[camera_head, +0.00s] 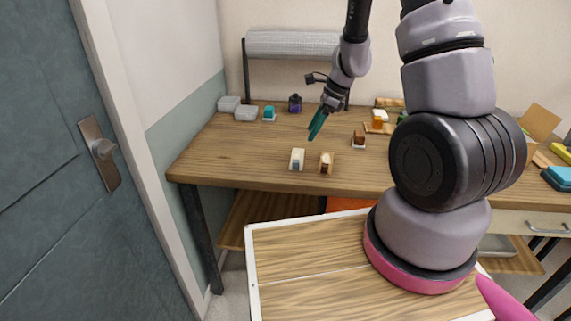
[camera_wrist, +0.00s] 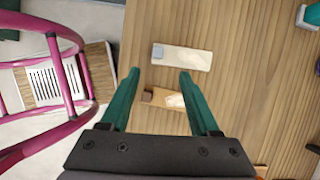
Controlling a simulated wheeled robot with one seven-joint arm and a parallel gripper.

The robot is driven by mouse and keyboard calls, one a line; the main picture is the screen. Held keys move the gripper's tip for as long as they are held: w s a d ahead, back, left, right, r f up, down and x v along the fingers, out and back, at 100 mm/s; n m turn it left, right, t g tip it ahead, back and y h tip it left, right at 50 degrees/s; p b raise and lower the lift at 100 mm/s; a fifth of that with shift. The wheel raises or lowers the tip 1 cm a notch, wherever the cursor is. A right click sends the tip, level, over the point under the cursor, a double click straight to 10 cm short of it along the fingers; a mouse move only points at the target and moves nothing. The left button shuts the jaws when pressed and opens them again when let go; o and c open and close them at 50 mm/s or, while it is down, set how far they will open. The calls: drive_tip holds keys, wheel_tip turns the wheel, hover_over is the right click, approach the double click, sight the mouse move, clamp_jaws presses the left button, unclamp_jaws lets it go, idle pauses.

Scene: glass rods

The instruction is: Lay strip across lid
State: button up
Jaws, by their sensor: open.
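My gripper (camera_head: 318,122) has teal fingers and hangs over the table, open. In the wrist view its fingertips (camera_wrist: 159,77) are apart with nothing held between them. A pale flat piece (camera_wrist: 190,60) with a grey-blue block at one end lies just beyond the fingertips; it also shows in the head view (camera_head: 297,155). A tan piece (camera_wrist: 158,96) with a brown block and a whitish patch lies between the fingers as seen from the wrist, below them; it shows in the head view (camera_head: 326,160). I cannot tell which thing is the strip or the lid.
The wooden table (camera_head: 230,160) has clear room left of the two pieces. Clear boxes (camera_head: 245,113), a teal block (camera_head: 269,113) and a dark purple jar (camera_head: 295,103) stand at the back. A brown block (camera_head: 359,138) stands to the right. A roll (camera_head: 290,44) hangs behind.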

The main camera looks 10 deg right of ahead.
hover_over(297, 161)
drive_tip(key=d, duration=0.2)
drive_tip(key=shift+m, duration=0.3)
drive_tip(key=f, duration=0.6)
drive_tip(key=shift+s+d+f, duration=0.15)
drive_tip(key=shift+s+f, duration=0.15)
drive_tip(key=shift+f, duration=0.1)
drive_tip(key=shift+x, duration=2.75)
drive_tip(key=shift+s, duration=0.1)
drive_tip(key=shift+c, duration=0.3)
clamp_jaws()
